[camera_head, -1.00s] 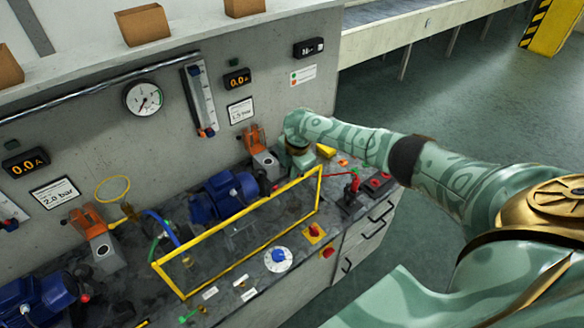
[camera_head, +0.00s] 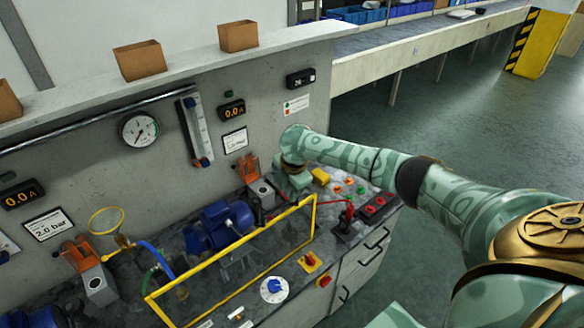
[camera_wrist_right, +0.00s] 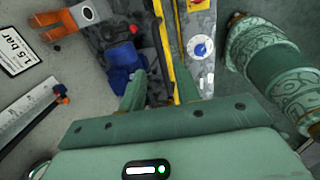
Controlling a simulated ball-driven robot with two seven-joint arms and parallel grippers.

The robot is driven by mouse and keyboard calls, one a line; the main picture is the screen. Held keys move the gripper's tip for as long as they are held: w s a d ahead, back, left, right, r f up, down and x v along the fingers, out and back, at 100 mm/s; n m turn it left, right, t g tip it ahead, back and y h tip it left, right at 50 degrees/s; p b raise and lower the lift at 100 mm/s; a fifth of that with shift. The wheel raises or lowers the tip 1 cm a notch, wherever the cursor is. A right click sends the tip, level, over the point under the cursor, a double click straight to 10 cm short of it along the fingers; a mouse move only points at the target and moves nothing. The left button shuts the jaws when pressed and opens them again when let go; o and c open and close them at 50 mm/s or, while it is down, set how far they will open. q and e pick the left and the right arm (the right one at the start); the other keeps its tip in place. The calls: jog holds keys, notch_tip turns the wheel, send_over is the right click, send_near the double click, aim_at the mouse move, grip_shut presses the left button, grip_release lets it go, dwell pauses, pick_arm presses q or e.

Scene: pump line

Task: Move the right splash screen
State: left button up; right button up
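The right splash screen (camera_head: 232,244) is a clear panel in a yellow frame. It stands upright along the bench in front of a blue pump motor (camera_head: 217,226). My right gripper (camera_head: 292,180) is over the bench near the screen's far right end; its fingertips are hard to make out in the head view. In the right wrist view, the two green fingers of my right gripper (camera_wrist_right: 160,88) are apart, and the yellow frame (camera_wrist_right: 164,50) runs through the view between them, nearer the right finger. I cannot tell whether they touch it. My left gripper is not in view.
Orange-lidded devices (camera_head: 259,184) stand by the wall. Gauges and a flow tube (camera_head: 195,130) are on the wall. Open floor lies right.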

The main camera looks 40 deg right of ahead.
notch_tip(320, 180, up, 12)
jog(key=s, duration=0.2)
jog(key=shift+s+p, duration=0.25)
jog(key=shift+p, duration=0.2)
jog(key=shift+d, duration=0.1)
